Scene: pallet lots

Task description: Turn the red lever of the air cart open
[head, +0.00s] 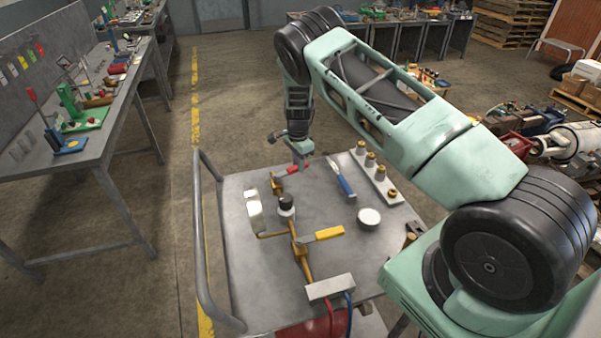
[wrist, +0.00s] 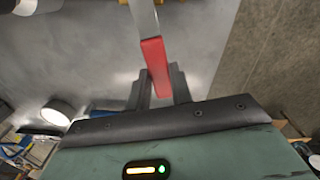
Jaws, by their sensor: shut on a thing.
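The air cart (head: 240,275) has a grey metal top with brass piping on it. The red lever (head: 292,170) sits on a brass valve (head: 277,184) at the far end of the piping. My gripper (head: 299,162) reaches down to it from above and is shut on it. In the wrist view the red grip of the lever (wrist: 154,58) lies between the two dark fingers of my gripper (wrist: 159,88), with a bare metal stem running up from it.
A yellow lever (head: 325,234) sits on the nearer piping. A blue-handled tool (head: 345,186), a round white-topped tin (head: 369,217) and a strip with several brass fittings (head: 371,172) lie to the right. A tube rail (head: 203,245) edges the cart's left. Workbenches (head: 95,100) stand beyond.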

